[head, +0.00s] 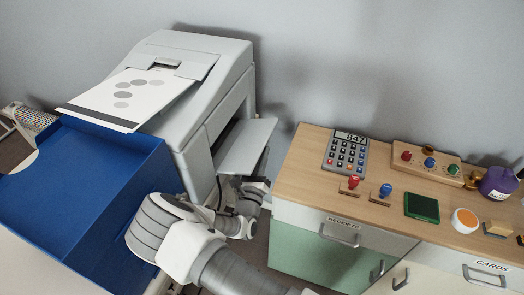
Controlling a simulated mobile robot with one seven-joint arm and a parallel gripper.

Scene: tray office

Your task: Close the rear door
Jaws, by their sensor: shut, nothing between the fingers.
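A grey printer (190,90) stands against the wall, left of centre. Its rear door (247,146) is a light grey panel on its right side. The door stands open, sticking out to the right from a dark opening in the body. My gripper (262,183) is shut and empty. It is just below the door's lower right edge, in the gap between printer and cabinet. The fingertips are small and dark here, and I cannot tell whether they touch the door.
A blue tray box (75,190) is at the left, in front of the printer. Printed paper (125,95) lies on the printer's top. At the right, a wooden-topped cabinet (310,165) holds a calculator (345,153), stamps and a green pad (422,207). The gap around my arm is narrow.

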